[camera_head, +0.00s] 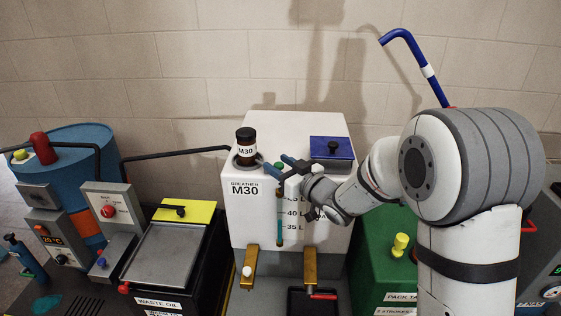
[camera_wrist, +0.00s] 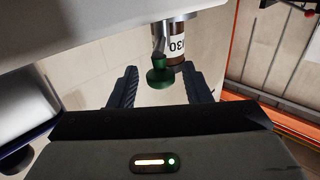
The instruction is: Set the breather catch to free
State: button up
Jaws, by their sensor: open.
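The breather (camera_head: 246,150), a dark jar with a white M30 label and black cap, stands at the front left of the white tank's top. In the wrist view the breather (camera_wrist: 180,48) appears inverted. A green knob (camera_wrist: 159,76), apparently the catch, sits beside it on a short grey stem. The green knob (camera_head: 279,166) is small in the head view, right of the breather. My gripper (camera_head: 278,164) is open at the tank's upper front. In the wrist view my gripper (camera_wrist: 161,80) has a finger on each side of the knob, with gaps visible. Contact is not visible.
The white tank (camera_head: 240,213) has a level gauge and a blue lid (camera_head: 331,148) on top. Brass brackets (camera_head: 249,268) stand at its base. A waste oil box (camera_head: 168,252) is at left, a green box (camera_head: 383,250) at right.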

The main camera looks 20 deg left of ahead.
jog(key=shift+w+a, duration=0.15)
jog(key=shift+a, duration=0.1)
jog(key=c, duration=0.9)
